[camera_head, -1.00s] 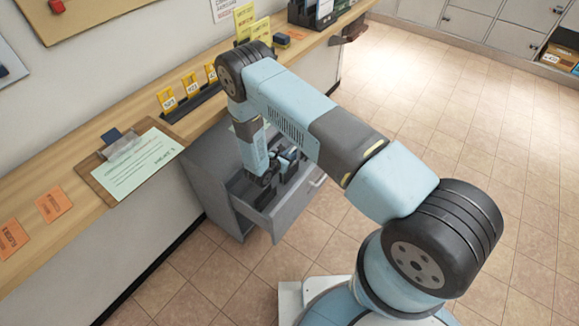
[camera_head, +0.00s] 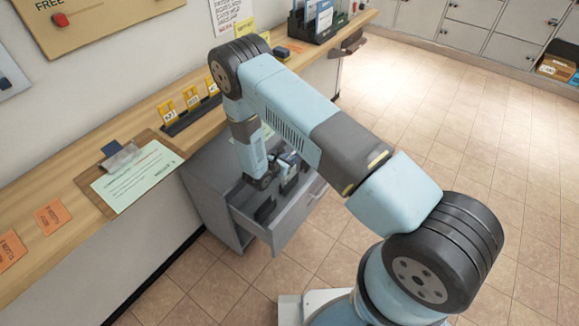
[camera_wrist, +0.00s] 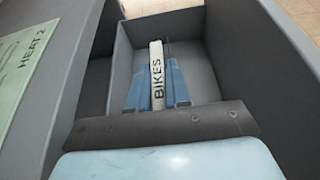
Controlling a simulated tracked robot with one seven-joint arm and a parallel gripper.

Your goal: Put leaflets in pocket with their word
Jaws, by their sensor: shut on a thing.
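My gripper (camera_wrist: 155,72) reaches down into the open grey drawer (camera_head: 290,225) in the head view. In the wrist view its two blue fingers are shut on a white piece marked BIKES (camera_wrist: 157,75), which looks like a leaflet seen almost edge-on. The piece stands in a grey compartment (camera_wrist: 205,45); whether it touches the floor I cannot tell. A green sheet marked HEAT 2 (camera_wrist: 30,70) lies left of the drawer. Its lower part is cut off by the picture edge.
A wooden counter (camera_head: 75,235) runs along the wall. On it are a clipboard with a green sheet (camera_head: 140,175), orange cards (camera_head: 49,217), a black stand (camera_head: 190,120) with yellow tags and a dark rack (camera_head: 300,32). Tiled floor (camera_head: 450,130) is clear to the right.

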